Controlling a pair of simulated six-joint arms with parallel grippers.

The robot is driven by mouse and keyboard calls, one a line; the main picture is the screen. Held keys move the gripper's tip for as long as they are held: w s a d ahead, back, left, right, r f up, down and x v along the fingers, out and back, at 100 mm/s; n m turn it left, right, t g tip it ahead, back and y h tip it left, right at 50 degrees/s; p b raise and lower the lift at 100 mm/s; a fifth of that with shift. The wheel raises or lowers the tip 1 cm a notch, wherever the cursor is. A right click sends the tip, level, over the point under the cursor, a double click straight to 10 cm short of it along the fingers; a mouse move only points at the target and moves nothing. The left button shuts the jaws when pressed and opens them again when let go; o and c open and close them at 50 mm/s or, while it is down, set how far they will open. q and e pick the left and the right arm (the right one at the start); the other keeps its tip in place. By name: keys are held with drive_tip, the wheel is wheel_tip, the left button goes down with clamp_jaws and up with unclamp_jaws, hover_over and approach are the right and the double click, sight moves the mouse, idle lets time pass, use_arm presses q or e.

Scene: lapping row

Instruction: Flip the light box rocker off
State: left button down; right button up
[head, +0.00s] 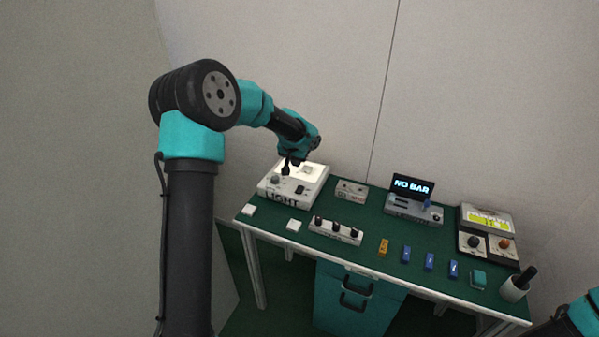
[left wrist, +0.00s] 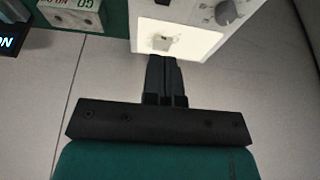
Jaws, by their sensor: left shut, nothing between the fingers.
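The light box (head: 315,184) is a white case marked LIGHT at the back left of the green bench, its top panel glowing. A dark rocker (head: 300,189) sits on its front part, beside a grey knob (head: 275,180). In the left wrist view the glowing panel (left wrist: 196,42) shows at the top, with the knob (left wrist: 227,13) near the edge; the rocker is mostly cut off there. My left gripper (head: 286,172) is shut and empty over the box, behind the rocker and apart from it. Its fingers also show in the left wrist view (left wrist: 161,62).
A small labelled box (head: 351,190) stands right of the light box, then a NO BAR display unit (head: 412,208). A white strip with dark knobs (head: 336,231) lies in front. Several small blocks and a cup (head: 513,290) stand further right. My right arm shows at bottom right.

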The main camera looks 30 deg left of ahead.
sight(302, 187)
use_arm(q)
drive_tip(key=x, duration=1.3)
drive_tip(key=shift+s+f, duration=0.3)
